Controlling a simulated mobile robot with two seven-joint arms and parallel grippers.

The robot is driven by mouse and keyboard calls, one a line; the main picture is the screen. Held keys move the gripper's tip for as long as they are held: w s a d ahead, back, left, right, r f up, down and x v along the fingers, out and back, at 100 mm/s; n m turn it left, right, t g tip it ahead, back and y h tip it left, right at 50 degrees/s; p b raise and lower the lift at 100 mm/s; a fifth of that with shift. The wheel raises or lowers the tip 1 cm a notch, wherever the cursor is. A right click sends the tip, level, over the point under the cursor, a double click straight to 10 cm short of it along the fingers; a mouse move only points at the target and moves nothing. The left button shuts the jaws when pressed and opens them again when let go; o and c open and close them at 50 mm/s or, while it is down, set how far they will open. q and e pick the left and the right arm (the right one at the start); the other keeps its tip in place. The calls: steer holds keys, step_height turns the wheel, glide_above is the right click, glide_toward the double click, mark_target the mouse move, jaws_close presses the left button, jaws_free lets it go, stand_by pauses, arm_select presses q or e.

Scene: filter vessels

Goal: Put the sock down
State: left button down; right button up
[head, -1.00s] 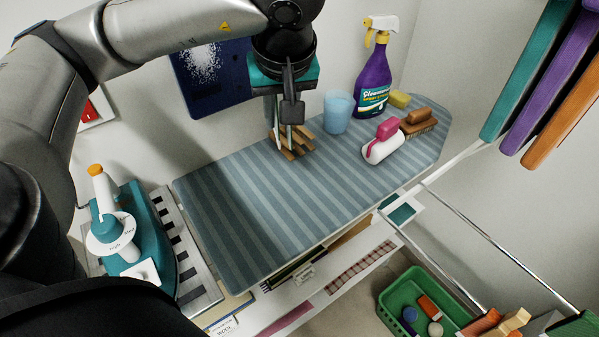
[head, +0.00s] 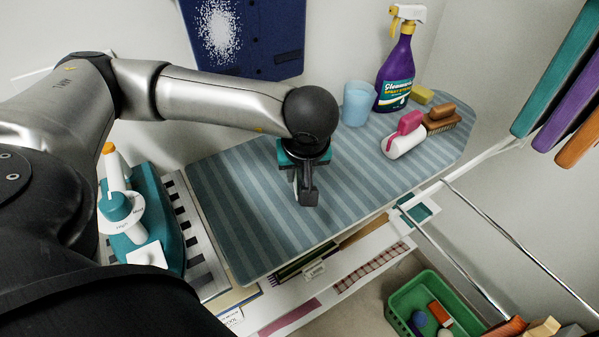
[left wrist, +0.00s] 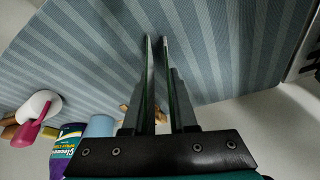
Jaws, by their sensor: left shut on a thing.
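My left gripper (head: 307,198) points down over the middle of the striped ironing board (head: 240,232). In the left wrist view its two fingers (left wrist: 156,42) are nearly together, close over the board's stripes. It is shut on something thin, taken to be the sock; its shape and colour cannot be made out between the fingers. My right gripper is not in view.
A blue cup (head: 359,103), purple spray bottle (head: 396,75), pink-and-white roller (head: 404,138) and brown brush (head: 440,118) stand at the board's far right. A teal iron (head: 160,215) stands left. The board's near left is clear.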

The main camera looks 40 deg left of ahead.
arm_select(q)
steer(key=shift+f, duration=0.15)
steer(key=c, duration=0.8)
jaws_free()
steer(key=shift+o, duration=0.5)
